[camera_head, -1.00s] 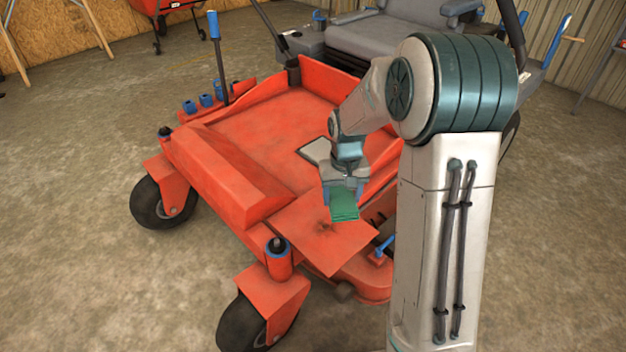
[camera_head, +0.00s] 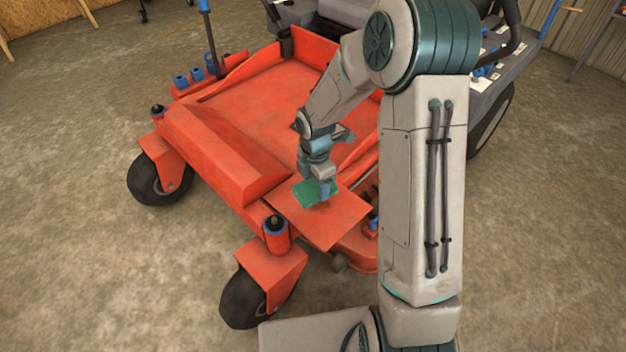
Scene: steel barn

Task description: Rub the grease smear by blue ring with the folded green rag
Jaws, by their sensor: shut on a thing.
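My gripper (camera_head: 324,188) is shut on the folded green rag (camera_head: 308,194). The rag lies low over the flat orange deck plate (camera_head: 330,224) at the front of the mower and looks about level with it. I cannot tell for sure that it touches the plate. The dark grease smear on the plate is mostly hidden by my gripper and the rag.
The raised orange footrest (camera_head: 225,150) lies left of my gripper. Blue fittings (camera_head: 188,78) line the mower's far left edge. The concrete floor (camera_head: 80,260) at left is open.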

